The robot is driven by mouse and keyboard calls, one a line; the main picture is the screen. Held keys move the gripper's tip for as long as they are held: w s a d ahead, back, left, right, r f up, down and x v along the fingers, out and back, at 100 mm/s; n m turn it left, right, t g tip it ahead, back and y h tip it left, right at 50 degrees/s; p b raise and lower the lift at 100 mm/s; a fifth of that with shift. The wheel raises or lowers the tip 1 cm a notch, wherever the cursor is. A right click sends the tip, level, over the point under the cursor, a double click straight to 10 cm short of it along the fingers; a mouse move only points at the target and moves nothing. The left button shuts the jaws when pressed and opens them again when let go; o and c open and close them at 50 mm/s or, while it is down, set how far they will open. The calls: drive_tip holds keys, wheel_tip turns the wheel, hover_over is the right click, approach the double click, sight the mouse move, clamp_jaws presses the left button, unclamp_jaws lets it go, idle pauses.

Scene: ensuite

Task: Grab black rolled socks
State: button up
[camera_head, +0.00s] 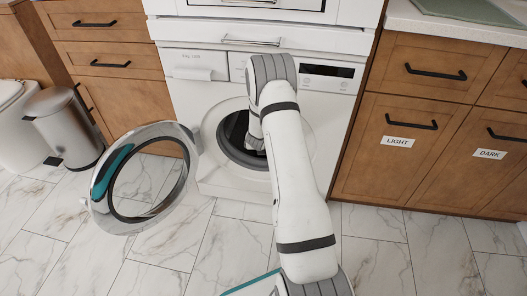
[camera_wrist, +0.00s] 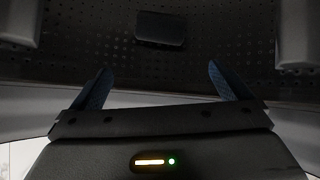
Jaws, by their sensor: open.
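My gripper (camera_wrist: 159,70) reaches into the washing machine drum (camera_wrist: 70,55). Its two blue fingers are spread apart with nothing between them. A small dark, rounded block (camera_wrist: 160,29) lies beyond the fingertips, roughly centred between them and apart from them. It may be the black rolled socks, but the view is too dark to be sure. In the head view my arm goes into the round opening of the washing machine (camera_head: 215,165), and my fingers and the drum's contents are hidden.
The round washer door (camera_head: 95,185) stands open to the left of the opening. Wooden cabinets flank the machine; the right doors carry a LIGHT label (camera_head: 397,141) and a DARK label (camera_head: 489,154). A metal bin (camera_head: 68,128) stands at left. The marble floor in front is mostly clear.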

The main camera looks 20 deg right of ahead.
drive_tip(key=w+d+f+m+b, duration=0.1)
drive_tip(key=w+f, duration=0.1)
drive_tip(key=w+d+f+m+h+b, duration=0.1)
drive_tip(key=w+f, duration=0.1)
drive_tip(key=w+d+f+b, duration=0.1)
drive_tip(key=w+d+f, duration=0.1)
drive_tip(key=w+f, duration=0.1)
drive_tip(key=shift+w+m+t+h, duration=0.1)
drive_tip(key=shift+m+t+h, duration=0.2)
drive_tip(key=shift+m+h, duration=0.1)
drive_tip(key=shift+r, duration=0.1)
drive_tip(key=c, duration=1.1)
